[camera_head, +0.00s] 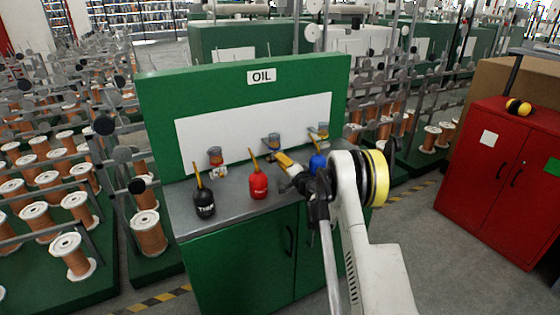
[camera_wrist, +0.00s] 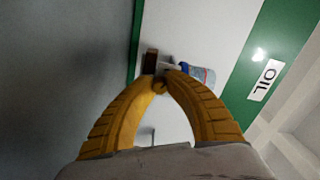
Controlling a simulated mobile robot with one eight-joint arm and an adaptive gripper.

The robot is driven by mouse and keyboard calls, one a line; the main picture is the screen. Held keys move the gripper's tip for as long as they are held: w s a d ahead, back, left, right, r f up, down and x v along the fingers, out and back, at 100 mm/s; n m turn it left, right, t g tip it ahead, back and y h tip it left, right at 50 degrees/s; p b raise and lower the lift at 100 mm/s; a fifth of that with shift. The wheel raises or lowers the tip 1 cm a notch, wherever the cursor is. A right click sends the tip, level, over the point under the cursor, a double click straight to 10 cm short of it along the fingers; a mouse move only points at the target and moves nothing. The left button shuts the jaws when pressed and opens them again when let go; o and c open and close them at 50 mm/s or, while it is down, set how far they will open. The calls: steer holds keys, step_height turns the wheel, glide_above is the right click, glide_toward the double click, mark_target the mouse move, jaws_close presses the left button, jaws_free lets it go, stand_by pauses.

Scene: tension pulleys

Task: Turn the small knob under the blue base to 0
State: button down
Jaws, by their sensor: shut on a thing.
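The middle oil dispenser (camera_head: 273,140) is a small clear cup on the white panel above the counter. In the wrist view the cup with its blue base (camera_wrist: 202,75) shows just beyond my fingertips, tipped sideways in the picture. My gripper (camera_head: 284,160) has yellow fingers and is just below that dispenser. In the wrist view its fingertips (camera_wrist: 161,80) come together on the small knob under the blue base. The fingers mostly hide the knob, and I cannot read its setting. A pale fitting and a brown block show right behind the fingertips.
Black (camera_head: 204,203), red (camera_head: 258,181) and blue (camera_head: 317,163) oil cans with yellow spouts stand on the grey counter (camera_head: 227,192). Two other dispensers hang left (camera_head: 215,156) and right (camera_head: 322,131). A red cabinet (camera_head: 515,175) stands at the right.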

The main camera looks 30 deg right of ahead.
steer(key=shift+d, duration=0.15)
stand_by(0.4)
steer(key=c, duration=1.4)
jaws_free()
steer(key=shift+o, duration=0.2)
steer(key=s, duration=1.2)
steer(key=shift+d, duration=0.2)
steer(key=shift+a+r, duration=0.1)
